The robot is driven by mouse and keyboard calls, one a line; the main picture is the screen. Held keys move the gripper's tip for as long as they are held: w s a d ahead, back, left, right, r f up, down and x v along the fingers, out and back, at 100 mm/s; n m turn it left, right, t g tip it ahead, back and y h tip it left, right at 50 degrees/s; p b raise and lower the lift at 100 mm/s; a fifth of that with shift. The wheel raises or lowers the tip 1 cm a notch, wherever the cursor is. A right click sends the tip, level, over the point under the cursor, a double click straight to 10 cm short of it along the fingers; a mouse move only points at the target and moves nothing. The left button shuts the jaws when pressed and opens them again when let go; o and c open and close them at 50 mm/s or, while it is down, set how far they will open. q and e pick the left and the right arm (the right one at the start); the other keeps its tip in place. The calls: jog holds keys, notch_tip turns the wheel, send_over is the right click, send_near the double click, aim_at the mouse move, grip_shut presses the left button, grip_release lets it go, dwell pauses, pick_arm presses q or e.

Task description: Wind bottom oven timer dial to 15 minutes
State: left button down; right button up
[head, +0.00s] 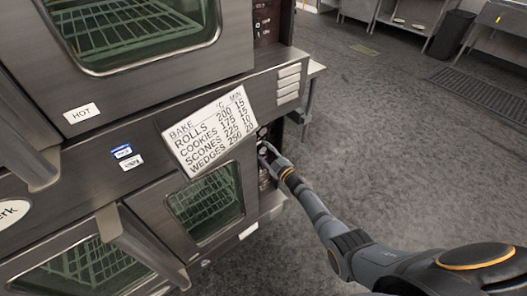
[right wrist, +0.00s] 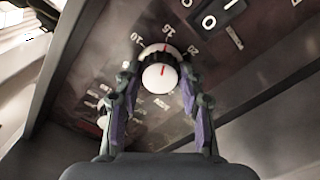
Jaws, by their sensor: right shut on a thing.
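The timer dial (right wrist: 160,74) is a white knob with a red pointer line, on the dark control panel in the right wrist view. Its red line points up, close to the printed 15, between the 10 on the left and the 20 on the right. My right gripper (right wrist: 160,84) is shut on the dial, one finger on each side. In the head view my right gripper (head: 268,156) reaches the narrow control panel at the right side of the bottom oven (head: 165,205) and largely hides the dial. My left gripper is in neither view.
A black rocker switch (right wrist: 217,15) marked 0 sits above the dial. Another knob shows partly behind the left finger. A bake chart (head: 210,130) lists rolls and cookies at 15 minutes. Oven door handles (head: 140,245) stick out at left. The floor at right is open.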

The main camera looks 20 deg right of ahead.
jog(key=shift+f, duration=0.1)
jog(key=o, duration=1.2)
jog(key=shift+c, duration=0.2)
jog(key=shift+s+d, duration=0.15)
jog(key=shift+s, duration=0.15)
jog(key=v, duration=1.1)
jog(key=shift+s, duration=0.2)
